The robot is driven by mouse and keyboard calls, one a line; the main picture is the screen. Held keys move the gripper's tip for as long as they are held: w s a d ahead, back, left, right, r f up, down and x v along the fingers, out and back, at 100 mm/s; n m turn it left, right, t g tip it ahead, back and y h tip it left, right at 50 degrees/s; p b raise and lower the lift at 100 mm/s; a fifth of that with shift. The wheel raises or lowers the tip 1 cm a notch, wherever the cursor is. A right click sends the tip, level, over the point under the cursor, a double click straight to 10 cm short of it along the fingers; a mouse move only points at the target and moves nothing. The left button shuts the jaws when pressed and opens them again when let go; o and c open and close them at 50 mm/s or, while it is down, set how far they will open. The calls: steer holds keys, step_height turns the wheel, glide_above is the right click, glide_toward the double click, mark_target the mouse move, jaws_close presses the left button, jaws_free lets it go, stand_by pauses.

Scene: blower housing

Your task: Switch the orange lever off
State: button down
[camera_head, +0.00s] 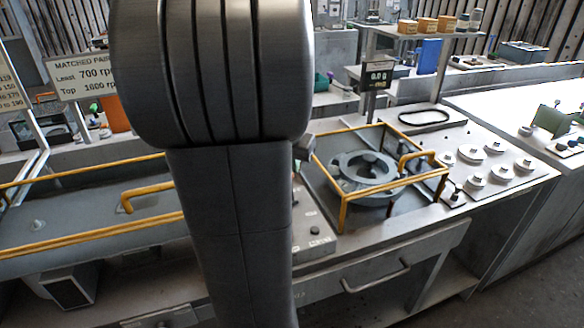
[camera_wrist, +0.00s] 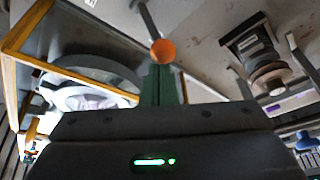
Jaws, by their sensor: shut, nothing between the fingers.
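The orange lever shows in the wrist view as a round orange knob (camera_wrist: 162,51) on a thin grey rod that runs up to the top edge of the picture. My gripper (camera_wrist: 161,70) is shut and empty, its greenish fingers pointing at the knob. The fingertips end right at the knob's lower edge in the picture; I cannot tell whether they touch it. In the head view my arm covers the middle, and I see neither the lever nor my gripper there.
A blower housing (camera_head: 364,172) sits inside a yellow-railed frame (camera_head: 343,213) on the bench; the frame also shows close at the left in the wrist view (camera_wrist: 22,40). A panel with several round knobs (camera_head: 495,148) lies to the right. A scale display (camera_head: 377,76) stands behind.

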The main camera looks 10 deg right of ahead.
steer(key=s+t+b, duration=0.1)
steer(key=b, duration=0.1)
steer(key=s+t+b, duration=0.1)
steer(key=b, duration=0.1)
steer(key=s+t+b, duration=0.1)
steer(key=b, duration=0.1)
steer(key=shift+s+d+f+m+t+y+b, duration=0.2)
steer(key=shift+s+d+m+t+y+b, duration=0.1)
steer(key=shift+d+t+b, duration=0.1)
steer(key=s+t+b, duration=0.2)
steer(key=b, duration=0.1)
steer(key=shift+d+r+t, duration=0.1)
steer(key=shift+d+t, duration=0.1)
steer(key=shift+t, duration=0.1)
steer(key=shift+s+t+b, duration=0.3)
steer(key=shift+s+b, duration=0.05)
steer(key=shift+b, duration=0.15)
steer(key=shift+s+d, duration=0.1)
steer(key=shift+s, duration=0.3)
steer(key=shift+r, duration=0.1)
steer(key=shift+r+p, duration=0.55)
steer(key=shift+r, duration=0.25)
steer(key=shift+w+r, duration=0.1)
steer(key=shift+w, duration=0.05)
